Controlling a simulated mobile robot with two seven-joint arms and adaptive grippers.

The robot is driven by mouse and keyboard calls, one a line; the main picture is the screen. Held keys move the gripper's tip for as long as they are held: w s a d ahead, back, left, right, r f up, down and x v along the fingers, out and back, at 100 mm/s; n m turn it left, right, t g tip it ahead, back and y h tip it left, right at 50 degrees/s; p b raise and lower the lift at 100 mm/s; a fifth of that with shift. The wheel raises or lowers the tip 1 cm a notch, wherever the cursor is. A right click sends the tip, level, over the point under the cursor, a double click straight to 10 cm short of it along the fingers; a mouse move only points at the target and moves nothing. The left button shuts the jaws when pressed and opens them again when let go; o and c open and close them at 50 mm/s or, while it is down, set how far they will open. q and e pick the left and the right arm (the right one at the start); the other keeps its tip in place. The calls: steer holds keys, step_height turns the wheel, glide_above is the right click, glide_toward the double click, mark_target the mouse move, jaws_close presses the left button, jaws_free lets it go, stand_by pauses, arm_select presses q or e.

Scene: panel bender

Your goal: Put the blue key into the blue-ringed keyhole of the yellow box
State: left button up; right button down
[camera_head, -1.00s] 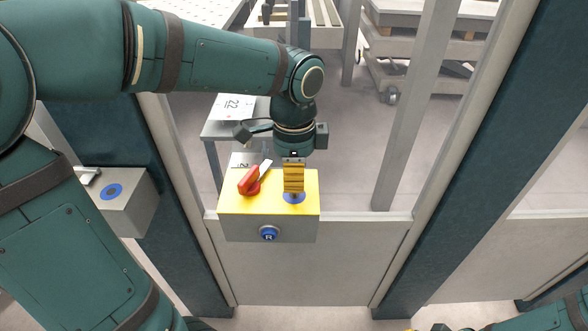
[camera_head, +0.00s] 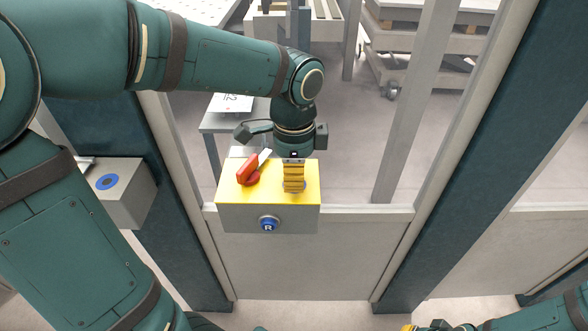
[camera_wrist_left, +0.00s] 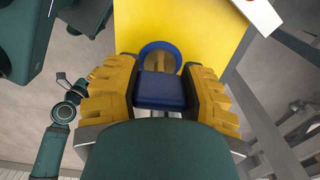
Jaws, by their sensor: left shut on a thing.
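The yellow box (camera_head: 232,193) has a yellow top and a grey front, and stands on the rail in the middle of the head view. My left gripper (camera_head: 294,188) points down over the right part of its top. In the left wrist view the yellow fingers (camera_wrist_left: 160,90) are shut on the blue key (camera_wrist_left: 160,90), seen by its blue head. The blue-ringed keyhole (camera_wrist_left: 152,46) lies just beyond the key, partly covered by it. I cannot tell whether the key's tip is in the hole. Of my right gripper only a yellow bit (camera_head: 407,328) shows at the bottom edge.
A red rotary switch (camera_head: 247,172) sits on the box top, left of my left gripper. A blue R button (camera_head: 268,225) is on the box front. A grey box with a blue ring (camera_head: 107,182) is at left. Posts of the frame (camera_head: 415,100) stand at right.

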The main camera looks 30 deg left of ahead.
arm_select(q)
steer(key=o, duration=1.2)
step_height(320, 180, up, 12)
steer(key=shift+r, duration=0.1)
